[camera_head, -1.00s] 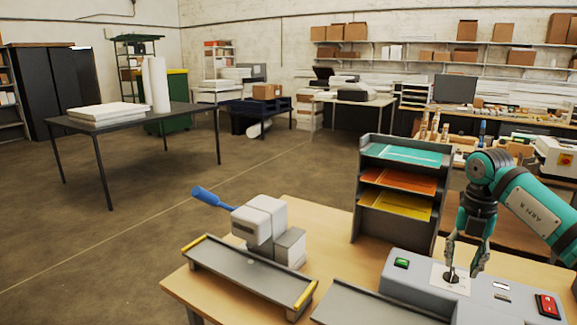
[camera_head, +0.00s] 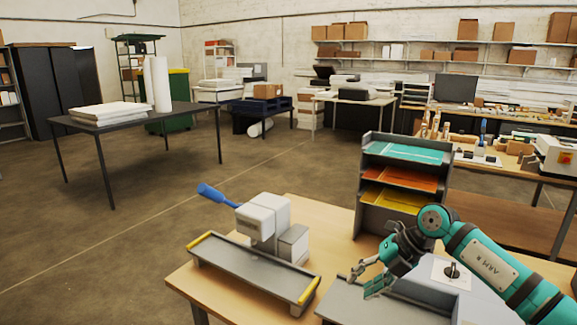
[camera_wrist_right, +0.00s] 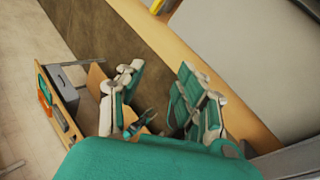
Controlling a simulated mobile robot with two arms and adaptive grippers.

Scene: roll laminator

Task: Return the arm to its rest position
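My right arm comes in from the right edge of the head view, low over the grey laminator (camera_head: 428,289). The right gripper (camera_head: 368,279) points left, above the laminator's flat grey tray (camera_head: 352,308). Its two fingers stand apart with nothing between them, as the right wrist view (camera_wrist_right: 160,100) also shows. The black dial (camera_head: 452,270) on its white plate is visible just behind the arm, and the gripper is clear of it. The arm hides much of the laminator, including its green and red buttons. My left gripper is out of view.
A three-level sorter (camera_head: 372,205) with teal, orange and yellow sheets stands behind the gripper. A blue-handled press (camera_head: 265,222) and a long grey tray with yellow ends (camera_head: 250,272) are to the left on the wooden table (camera_head: 208,290). Open floor lies farther left.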

